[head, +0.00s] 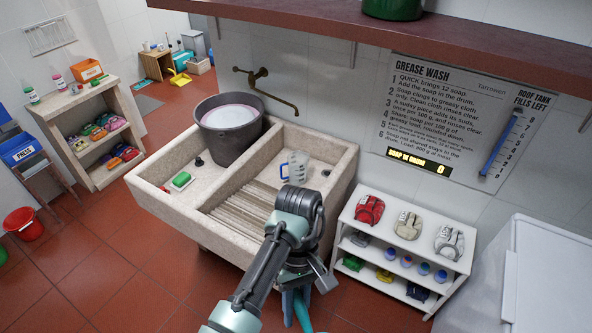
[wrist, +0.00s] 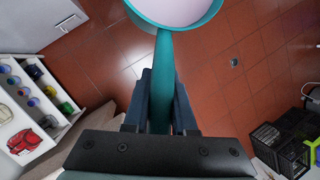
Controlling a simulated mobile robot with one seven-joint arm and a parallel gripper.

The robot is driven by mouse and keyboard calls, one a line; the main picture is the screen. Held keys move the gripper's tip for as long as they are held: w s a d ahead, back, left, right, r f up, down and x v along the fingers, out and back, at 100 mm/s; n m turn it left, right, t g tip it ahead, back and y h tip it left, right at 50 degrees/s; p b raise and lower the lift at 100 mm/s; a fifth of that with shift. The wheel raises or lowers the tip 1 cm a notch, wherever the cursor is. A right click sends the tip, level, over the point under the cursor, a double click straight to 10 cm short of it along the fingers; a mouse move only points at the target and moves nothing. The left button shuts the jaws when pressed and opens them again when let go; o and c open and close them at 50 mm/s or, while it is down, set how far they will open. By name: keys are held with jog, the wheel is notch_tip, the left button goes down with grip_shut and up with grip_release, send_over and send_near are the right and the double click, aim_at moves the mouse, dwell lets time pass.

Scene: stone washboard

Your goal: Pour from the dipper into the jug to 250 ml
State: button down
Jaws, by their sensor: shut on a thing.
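My gripper (wrist: 160,105) is shut on the teal handle of the dipper (wrist: 163,62). The dipper's round bowl is cut off by the top edge of the wrist view and holds a pale, whitish liquid. In the head view, my arm mostly hides the dipper, with teal parts showing low in front of the sink. The clear jug (head: 297,168) stands upright in the right part of the stone sink, above the ribbed washboard. Its markings and liquid level are too small to read. The dipper is apart from the jug, over the floor side.
The stone sink (head: 335,190) holds a grey bucket (head: 229,130) of pale liquid and a green sponge (head: 181,180). A brass tap (head: 262,85) is above. A white shelf (head: 400,235) with colored items stands right of the sink.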

dwell(0.3)
jog(key=s+d+f+m+y+b, duration=0.1)
jog(key=s+d+f+m+b, duration=0.1)
jog(key=f+b, duration=0.6)
jog(key=s+d+f+m+y+b, duration=0.1)
jog(key=d+f+m+b, duration=0.2)
jog(key=f+b, duration=0.6)
notch_tip(320, 180, down, 3)
jog(key=shift+s+d+f+m+t, duration=0.1)
jog(key=shift+s+d+m+t, duration=0.25)
jog(key=shift+d, duration=0.65)
